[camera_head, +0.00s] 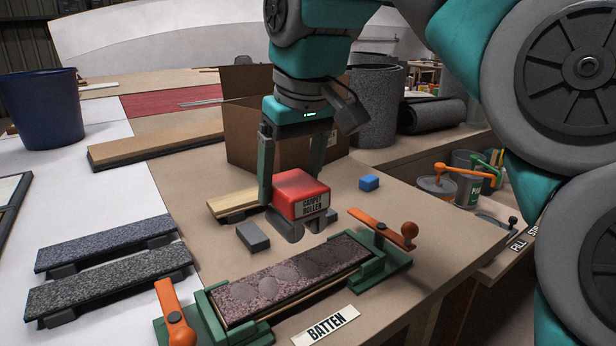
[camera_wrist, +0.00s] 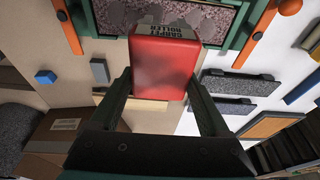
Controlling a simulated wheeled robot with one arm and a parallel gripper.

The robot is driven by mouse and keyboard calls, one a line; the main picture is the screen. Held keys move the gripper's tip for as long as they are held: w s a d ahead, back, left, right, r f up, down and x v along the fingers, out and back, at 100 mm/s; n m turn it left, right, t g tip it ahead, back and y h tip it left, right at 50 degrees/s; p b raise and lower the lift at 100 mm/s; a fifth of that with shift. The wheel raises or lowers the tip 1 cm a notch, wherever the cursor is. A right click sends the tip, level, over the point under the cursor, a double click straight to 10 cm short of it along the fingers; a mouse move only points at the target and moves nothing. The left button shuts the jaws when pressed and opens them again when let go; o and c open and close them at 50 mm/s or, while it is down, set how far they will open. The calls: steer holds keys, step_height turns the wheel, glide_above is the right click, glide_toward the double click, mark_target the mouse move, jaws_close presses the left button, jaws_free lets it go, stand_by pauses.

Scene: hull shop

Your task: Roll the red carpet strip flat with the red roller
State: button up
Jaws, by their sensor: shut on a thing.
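My gripper (camera_head: 297,190) is shut on the red carpet roller (camera_head: 299,186), with one finger on each side of its red block. Grey wheels show under the block in the head view. The roller also fills the middle of the wrist view (camera_wrist: 163,68). The red carpet strip (camera_head: 300,273) is a mottled dull red piece on the batten, with several paler round patches along it. It lies in a green holder (camera_head: 392,262). The roller is over the strip's far side; I cannot tell whether it touches. In the wrist view the roller hides part of the strip (camera_wrist: 122,14).
Orange clamp handles stand at the holder's left end (camera_head: 175,314) and right end (camera_head: 383,229). A grey block (camera_head: 253,236) and a blue block (camera_head: 369,183) lie behind. Two grey carpeted battens (camera_head: 108,280) lie left. A cardboard box (camera_head: 245,135) stands behind my gripper.

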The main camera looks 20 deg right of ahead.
steer(key=s+a+b, duration=0.1)
steer(key=s+a, duration=0.1)
steer(key=a, duration=0.6)
steer(key=shift+s+a, duration=0.15)
steer(key=shift+r, duration=0.15)
stand_by(0.3)
